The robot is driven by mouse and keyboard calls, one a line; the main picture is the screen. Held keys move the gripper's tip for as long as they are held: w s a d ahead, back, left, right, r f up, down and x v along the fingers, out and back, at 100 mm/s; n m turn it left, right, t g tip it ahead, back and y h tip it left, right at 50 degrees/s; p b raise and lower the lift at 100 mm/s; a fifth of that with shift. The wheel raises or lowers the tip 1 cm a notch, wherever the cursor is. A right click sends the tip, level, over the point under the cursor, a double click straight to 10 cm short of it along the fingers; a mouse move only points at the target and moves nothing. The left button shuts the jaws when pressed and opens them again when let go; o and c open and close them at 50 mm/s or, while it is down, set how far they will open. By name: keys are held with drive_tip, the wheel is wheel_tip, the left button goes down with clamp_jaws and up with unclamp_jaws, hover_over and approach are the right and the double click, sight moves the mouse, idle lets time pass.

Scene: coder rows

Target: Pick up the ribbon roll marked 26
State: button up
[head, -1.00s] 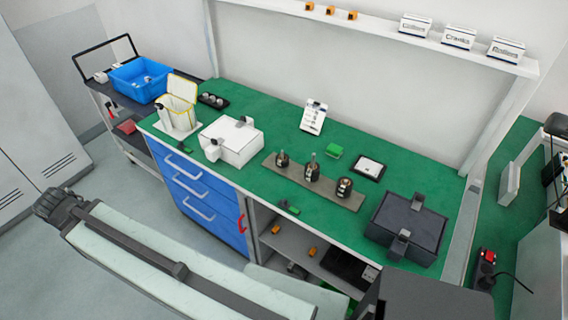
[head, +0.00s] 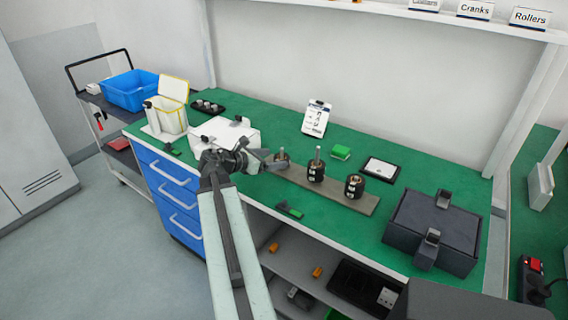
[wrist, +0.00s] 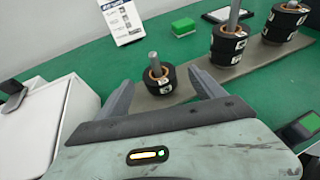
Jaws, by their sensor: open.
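Black ribbon rolls with white labels sit on three upright pegs of a grey-brown board (head: 340,191). The left peg holds a low roll (wrist: 155,86), partly hidden by my gripper in the head view. The middle peg holds a stack of rolls (wrist: 228,46), and the right peg holds another stack (wrist: 284,24). The label numbers are too small to read surely, so I cannot tell which is 26. My gripper (wrist: 165,90) is open and empty. In the wrist view the left roll shows between and beyond its fingers. In the head view my gripper (head: 268,168) is at the board's left end.
A white box (head: 226,134) stands close left of my gripper. A dark case (head: 432,232) stands at the bench's right. A card stand (head: 316,118), a green block (head: 341,152) and a black tray (head: 381,169) lie behind the board. A small green-and-black item (head: 289,209) lies in front.

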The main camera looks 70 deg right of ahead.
sight(281, 158)
drive_tip(key=b+x, duration=0.1)
drive_tip(key=x, duration=0.1)
drive_tip(key=b+x, duration=0.1)
drive_tip(key=x, duration=0.2)
drive_tip(key=shift+w+a+f, duration=0.1)
drive_tip(key=shift+w+f, duration=0.05)
drive_tip(key=shift+f, duration=0.2)
drive_tip(key=shift+c, duration=0.4)
drive_tip(key=c, duration=1.4)
drive_tip(key=shift+r, duration=0.1)
drive_tip(key=shift+r, duration=0.1)
